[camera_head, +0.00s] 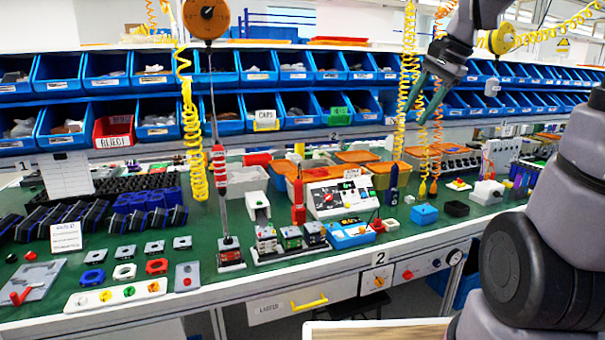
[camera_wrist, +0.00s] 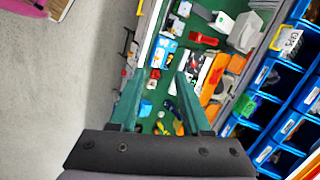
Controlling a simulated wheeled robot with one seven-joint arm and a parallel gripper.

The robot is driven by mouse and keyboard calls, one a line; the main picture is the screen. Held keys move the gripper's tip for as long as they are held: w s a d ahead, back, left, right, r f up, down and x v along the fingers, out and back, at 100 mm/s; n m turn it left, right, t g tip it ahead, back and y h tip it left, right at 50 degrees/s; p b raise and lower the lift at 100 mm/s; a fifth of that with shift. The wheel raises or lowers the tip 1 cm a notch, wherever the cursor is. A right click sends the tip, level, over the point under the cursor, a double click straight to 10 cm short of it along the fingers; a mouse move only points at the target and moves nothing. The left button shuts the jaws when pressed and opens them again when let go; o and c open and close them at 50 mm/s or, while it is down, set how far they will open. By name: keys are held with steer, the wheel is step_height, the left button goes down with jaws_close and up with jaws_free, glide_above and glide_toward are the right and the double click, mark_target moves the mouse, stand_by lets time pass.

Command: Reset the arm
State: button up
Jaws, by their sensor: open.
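My gripper (camera_head: 415,114) is raised above the right half of the green workbench (camera_head: 345,256), in front of the blue bins. Its two greenish fingers are apart with nothing between them. In the wrist view, my gripper (camera_wrist: 158,78) is also open and empty, with the bench top well beyond its tips. My gripper is apart from both.
Blue bins (camera_head: 281,67) line the back. Yellow coiled hoses (camera_head: 192,140) and an orange reel (camera_head: 206,18) hang over the bench. A white meter box (camera_head: 335,196), trays and small parts crowd the top. Grey floor (camera_wrist: 60,110) is clear in the wrist view.

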steer(key=s+a+r+n+t+h, duration=0.1)
steer(key=s+n+t, duration=0.2)
steer(key=s, duration=1.1)
steer(key=n, duration=0.3)
steer(key=shift+s+a+n+h, duration=0.2)
steer(key=shift+s+n+h, duration=0.1)
steer(key=shift+s+n, duration=0.1)
